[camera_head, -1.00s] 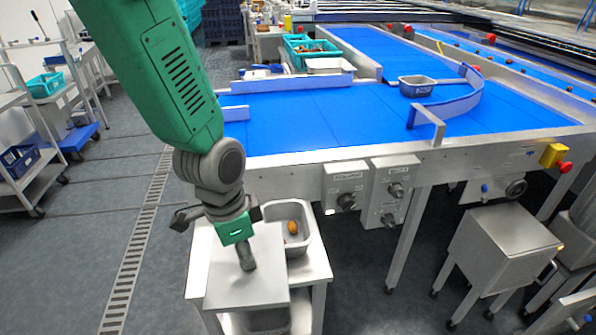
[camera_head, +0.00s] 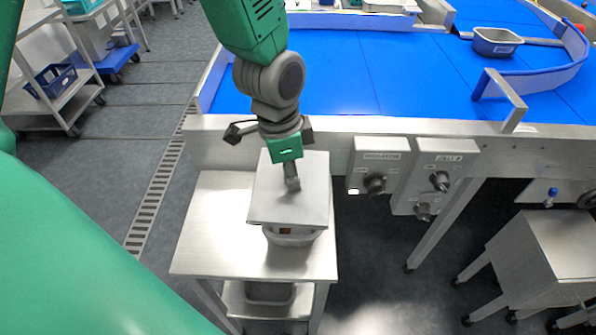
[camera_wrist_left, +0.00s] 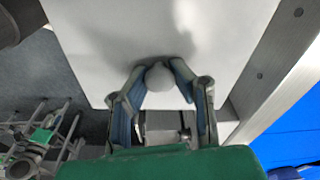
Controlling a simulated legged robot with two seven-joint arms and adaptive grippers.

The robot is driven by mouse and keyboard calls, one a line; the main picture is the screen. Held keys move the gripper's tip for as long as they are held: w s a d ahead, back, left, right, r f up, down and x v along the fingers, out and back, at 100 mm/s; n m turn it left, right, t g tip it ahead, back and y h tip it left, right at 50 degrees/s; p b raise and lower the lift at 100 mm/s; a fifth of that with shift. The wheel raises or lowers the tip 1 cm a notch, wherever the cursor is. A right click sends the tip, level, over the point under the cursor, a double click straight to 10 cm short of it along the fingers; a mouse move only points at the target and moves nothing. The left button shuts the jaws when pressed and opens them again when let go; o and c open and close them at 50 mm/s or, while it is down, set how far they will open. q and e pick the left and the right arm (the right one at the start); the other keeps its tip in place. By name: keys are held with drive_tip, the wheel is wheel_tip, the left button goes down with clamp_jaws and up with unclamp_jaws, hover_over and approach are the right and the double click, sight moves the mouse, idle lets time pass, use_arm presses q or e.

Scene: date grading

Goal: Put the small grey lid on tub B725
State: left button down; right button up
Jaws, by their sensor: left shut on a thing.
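The small grey lid (camera_head: 264,199) is a flat square plate with a round knob. My left gripper (camera_head: 291,176) is shut on the knob from above. The left wrist view also shows the lid (camera_wrist_left: 110,40) as a pale plate, with the gripper fingers (camera_wrist_left: 160,88) around its knob (camera_wrist_left: 162,78). A grey tub (camera_head: 291,239) stands on the steel cart, mostly hidden under the lid. I cannot read a label on this tub. My right gripper is not in view.
The steel cart (camera_head: 215,225) has bare top to the left of the tub and another container (camera_head: 270,293) below. The conveyor frame (camera_head: 345,125) and control boxes (camera_head: 378,165) are close behind and right. Another grey tub (camera_head: 496,44) sits on the blue belt.

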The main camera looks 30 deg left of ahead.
sight(296, 193)
use_arm(q)
wheel_tip(296, 193, down, 2)
drive_tip(key=shift+a+f+b, duration=0.1)
drive_tip(key=shift+a+b, duration=0.05)
drive_tip(key=shift+b, duration=0.7)
drive_tip(key=shift+d+f+b, duration=0.3)
drive_tip(key=shift+f+b, duration=0.3)
drive_tip(key=shift+b, duration=0.25)
drive_tip(key=shift+d+f, duration=0.4)
drive_tip(key=shift+f, duration=0.2)
drive_tip(key=shift+a+f, duration=0.15)
drive_tip(key=shift+a, duration=0.45)
drive_tip(key=shift+d, duration=0.65)
drive_tip(key=shift+a+p, duration=0.25)
drive_tip(key=shift+p, duration=0.05)
drive_tip(key=shift+d, duration=0.15)
